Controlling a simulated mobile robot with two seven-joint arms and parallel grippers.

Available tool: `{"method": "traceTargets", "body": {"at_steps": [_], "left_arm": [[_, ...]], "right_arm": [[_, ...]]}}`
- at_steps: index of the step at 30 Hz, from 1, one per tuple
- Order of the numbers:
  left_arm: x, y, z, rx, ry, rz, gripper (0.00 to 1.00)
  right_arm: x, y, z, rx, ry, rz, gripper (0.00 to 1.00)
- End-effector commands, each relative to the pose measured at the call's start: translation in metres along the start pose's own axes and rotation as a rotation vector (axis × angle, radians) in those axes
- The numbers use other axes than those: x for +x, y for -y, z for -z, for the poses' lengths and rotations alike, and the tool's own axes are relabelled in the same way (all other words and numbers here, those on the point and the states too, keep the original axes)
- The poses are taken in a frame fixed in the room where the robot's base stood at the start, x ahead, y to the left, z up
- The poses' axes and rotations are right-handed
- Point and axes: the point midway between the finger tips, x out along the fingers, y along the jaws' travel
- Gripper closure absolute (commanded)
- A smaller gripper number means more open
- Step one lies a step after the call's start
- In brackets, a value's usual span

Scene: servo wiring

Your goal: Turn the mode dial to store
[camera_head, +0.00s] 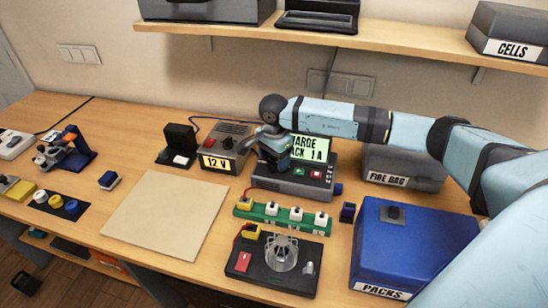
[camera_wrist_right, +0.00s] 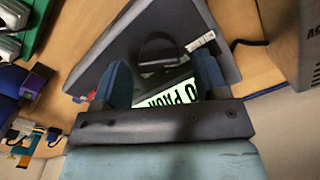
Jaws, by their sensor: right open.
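The charger (camera_head: 290,187) is a dark grey box with a lit green screen (camera_head: 312,149) reading about charge, pack and 1 A, partly covered by my gripper. My right gripper (camera_head: 274,163) points down over the charger's left part and hides what lies under it. In the right wrist view a dark round dial (camera_wrist_right: 160,50) stands on the charger's face. The blue-padded fingers of my right gripper (camera_wrist_right: 164,76) are open, one to each side of the dial. I cannot tell whether they touch it. The dial's pointer setting is not readable. My left gripper is not in view.
A 12 V supply (camera_head: 225,147) stands just left of the charger, and a grey fire bag box (camera_head: 403,167) to its right. A green terminal strip (camera_head: 256,209) and a blue packs box (camera_head: 415,235) are in front. A bare board (camera_head: 165,212) lies left. A shelf (camera_head: 390,40) hangs above.

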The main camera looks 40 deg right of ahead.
Motion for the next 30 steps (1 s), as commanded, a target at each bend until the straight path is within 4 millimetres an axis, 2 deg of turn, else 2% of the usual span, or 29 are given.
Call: {"method": "traceTargets", "body": {"at_steps": [10, 11, 15, 17, 30], "left_arm": [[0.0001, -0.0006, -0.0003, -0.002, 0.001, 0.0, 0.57], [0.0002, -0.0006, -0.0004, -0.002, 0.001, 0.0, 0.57], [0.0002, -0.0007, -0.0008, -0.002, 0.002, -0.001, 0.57], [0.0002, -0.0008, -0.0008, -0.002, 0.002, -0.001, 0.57], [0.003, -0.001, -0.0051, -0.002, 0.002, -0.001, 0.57]], "right_arm": [[0.0046, 0.0001, -0.0001, 0.0, 0.0, 0.0, 0.33], [0.0046, 0.0001, -0.0001, 0.0, 0.0, 0.0, 0.38], [0.0045, 0.0001, 0.0, 0.0, 0.0, 0.0, 0.7], [0.0044, 0.0001, 0.0001, 0.0, 0.0, 0.0, 0.83], [0.0054, -0.0003, 0.0004, 0.083, -0.001, 0.001, 0.82]]}}
